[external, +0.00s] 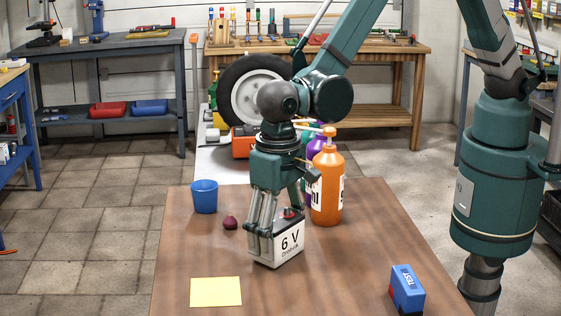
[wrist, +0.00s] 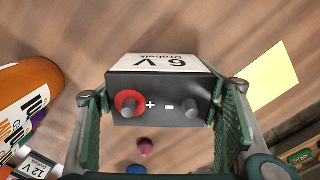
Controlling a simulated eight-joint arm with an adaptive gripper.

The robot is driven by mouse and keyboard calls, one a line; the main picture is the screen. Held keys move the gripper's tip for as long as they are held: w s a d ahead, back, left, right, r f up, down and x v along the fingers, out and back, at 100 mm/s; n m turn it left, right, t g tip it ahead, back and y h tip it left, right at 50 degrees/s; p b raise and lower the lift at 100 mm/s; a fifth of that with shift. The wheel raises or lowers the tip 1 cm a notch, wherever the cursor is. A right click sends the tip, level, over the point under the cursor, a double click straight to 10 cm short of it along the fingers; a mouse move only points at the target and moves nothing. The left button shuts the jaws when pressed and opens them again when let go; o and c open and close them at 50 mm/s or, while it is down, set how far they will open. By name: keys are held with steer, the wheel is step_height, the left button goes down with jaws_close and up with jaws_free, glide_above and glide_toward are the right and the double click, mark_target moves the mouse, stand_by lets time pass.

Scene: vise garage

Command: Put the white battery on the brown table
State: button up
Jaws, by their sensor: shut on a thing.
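The white battery (external: 287,246), marked "6 V", is upright over the middle of the brown table (external: 345,275). My gripper (external: 276,228) points down and is shut on it, with one finger on each side. In the wrist view, the battery (wrist: 165,63) sits between the green finger pads of my gripper (wrist: 163,110). Its dark top shows a red-ringed terminal and a grey one. Its base appears at or very near the tabletop; I cannot tell whether it touches.
On the brown table are a blue cup (external: 204,196), a small dark red object (external: 230,222), an orange bottle (external: 327,186), a yellow sheet (external: 216,291) and a blue-and-red box (external: 407,289). A white-topped surface (external: 210,163) adjoins behind. The table's front middle is clear.

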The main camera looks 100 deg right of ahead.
mark_target(278, 219)
steer(key=shift+f, duration=0.1)
steer(key=o, duration=1.5)
steer(key=shift+r+p, duration=0.6)
steer(key=shift+r, duration=5.55)
